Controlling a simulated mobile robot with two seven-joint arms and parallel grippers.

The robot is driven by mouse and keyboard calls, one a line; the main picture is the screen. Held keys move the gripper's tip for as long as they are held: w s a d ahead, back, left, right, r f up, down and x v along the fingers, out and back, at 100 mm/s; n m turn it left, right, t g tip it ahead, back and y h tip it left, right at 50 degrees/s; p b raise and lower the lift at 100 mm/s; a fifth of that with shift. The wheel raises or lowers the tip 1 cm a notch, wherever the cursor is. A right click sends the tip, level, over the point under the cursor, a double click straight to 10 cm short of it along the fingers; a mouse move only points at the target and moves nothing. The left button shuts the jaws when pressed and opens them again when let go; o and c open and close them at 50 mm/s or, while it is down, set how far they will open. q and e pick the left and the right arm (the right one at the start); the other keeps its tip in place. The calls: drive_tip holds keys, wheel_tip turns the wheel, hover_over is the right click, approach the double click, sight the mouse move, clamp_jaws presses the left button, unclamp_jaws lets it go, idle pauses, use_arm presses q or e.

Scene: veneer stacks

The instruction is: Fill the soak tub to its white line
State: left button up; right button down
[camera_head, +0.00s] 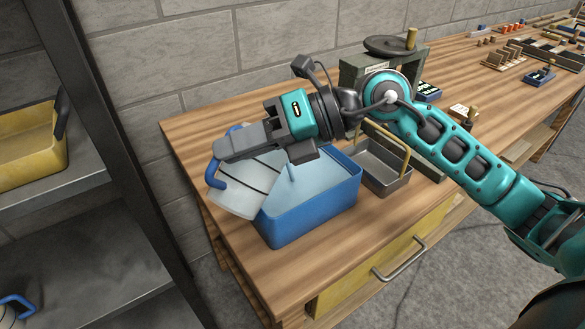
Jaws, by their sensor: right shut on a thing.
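The soak tub is a blue rectangular box (310,217) near the front left of the wooden bench. A pale blue surface shows inside it; I cannot make out its white line. My right gripper (224,150) is shut on the blue handle of a whitish jug (240,200). The jug is tilted, at the tub's left side, with its upper right part over the tub. A short pale blue streak shows by its mouth, perhaps water; the gripper hides part of the jug. My left gripper is not in view.
A grey metal tray with a wooden handle (385,180) stands right of the tub. A grey press (352,78) stands behind my arm. A dark shelf rack at left holds a yellow bin (30,150). Small wooden pieces lie farther along the bench.

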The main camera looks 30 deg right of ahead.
drive_tip(key=shift+w+d+y+b, duration=0.2)
drive_tip(key=shift+d+y+b, duration=0.15)
drive_tip(key=shift+b, duration=0.3)
idle(0.6)
drive_tip(key=shift+w+d+m+y+b, duration=0.3)
drive_tip(key=shift+d+m+y+b, duration=0.35)
drive_tip(key=shift+b, duration=0.4)
idle(1.0)
drive_tip(key=shift+w+d+m+b, duration=0.15)
drive_tip(key=shift+d+m+b, duration=0.1)
drive_tip(key=shift+b, duration=0.3)
idle(0.4)
drive_tip(key=shift+w+d+y, duration=0.1)
drive_tip(key=shift+d+y, duration=0.05)
drive_tip(key=shift+y, duration=0.15)
idle(0.5)
